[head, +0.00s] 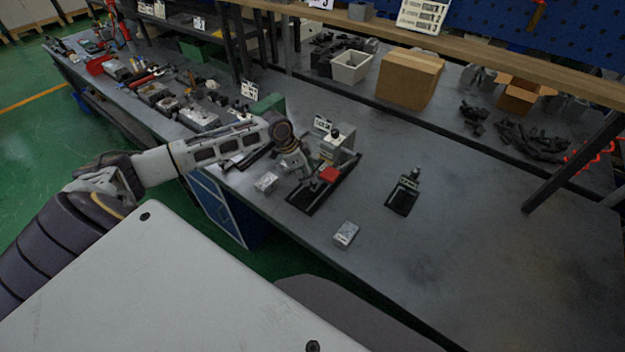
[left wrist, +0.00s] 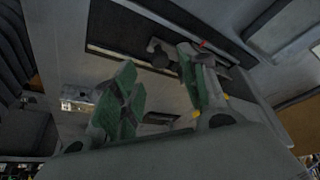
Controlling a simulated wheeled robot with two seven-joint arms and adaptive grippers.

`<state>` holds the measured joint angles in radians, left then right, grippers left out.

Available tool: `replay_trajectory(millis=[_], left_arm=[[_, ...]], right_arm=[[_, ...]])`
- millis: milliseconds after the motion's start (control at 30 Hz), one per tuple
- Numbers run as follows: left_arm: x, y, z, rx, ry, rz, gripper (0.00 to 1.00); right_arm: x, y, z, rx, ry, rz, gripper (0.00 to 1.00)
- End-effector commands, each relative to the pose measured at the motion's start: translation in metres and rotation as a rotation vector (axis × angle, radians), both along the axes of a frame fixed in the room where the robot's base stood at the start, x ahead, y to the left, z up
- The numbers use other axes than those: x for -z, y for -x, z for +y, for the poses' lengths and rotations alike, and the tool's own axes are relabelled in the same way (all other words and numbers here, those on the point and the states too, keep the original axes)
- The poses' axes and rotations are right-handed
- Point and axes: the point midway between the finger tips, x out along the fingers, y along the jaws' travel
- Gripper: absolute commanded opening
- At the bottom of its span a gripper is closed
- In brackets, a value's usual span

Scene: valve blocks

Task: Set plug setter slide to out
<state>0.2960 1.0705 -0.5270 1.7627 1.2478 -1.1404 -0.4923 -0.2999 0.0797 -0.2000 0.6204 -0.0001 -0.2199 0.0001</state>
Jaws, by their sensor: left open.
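A bench fixture (head: 340,147) with a grey body, a dark knob on top and a small white label stands on the bench; I take it as the plug setter, but its label is too small to read. A red block (head: 329,174) sits at its front above a long dark base (head: 320,197). My left gripper (head: 304,172) is at the fixture's left side, close to the red block; contact cannot be told. In the left wrist view its green-padded fingers (left wrist: 165,92) are apart with nothing between them. A dark rounded part (left wrist: 158,50) shows beyond them. My right gripper is out of view.
A small dark labelled stand (head: 403,195) is to the right. Small grey blocks lie in front (head: 346,233) and left (head: 266,182) of the fixture. A cardboard box (head: 410,79) and white bin (head: 351,67) stand at the back. The bench's right side is clear.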

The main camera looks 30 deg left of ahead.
Motion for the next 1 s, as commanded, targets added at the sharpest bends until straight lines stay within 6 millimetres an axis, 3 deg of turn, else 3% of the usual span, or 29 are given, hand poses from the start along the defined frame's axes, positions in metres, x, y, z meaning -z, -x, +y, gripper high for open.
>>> replay_trajectory(millis=[400,833,1000], left_arm=[[0.035,-0.010,-0.012,0.001,0.001,-0.001,0.43],[0.040,-0.010,-0.013,0.001,0.000,0.000,0.43],[0.040,-0.010,-0.013,0.001,0.000,0.000,0.21]], right_arm=[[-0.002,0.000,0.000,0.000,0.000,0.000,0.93],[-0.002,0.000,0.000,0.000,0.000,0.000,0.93],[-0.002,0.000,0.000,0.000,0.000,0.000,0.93]])
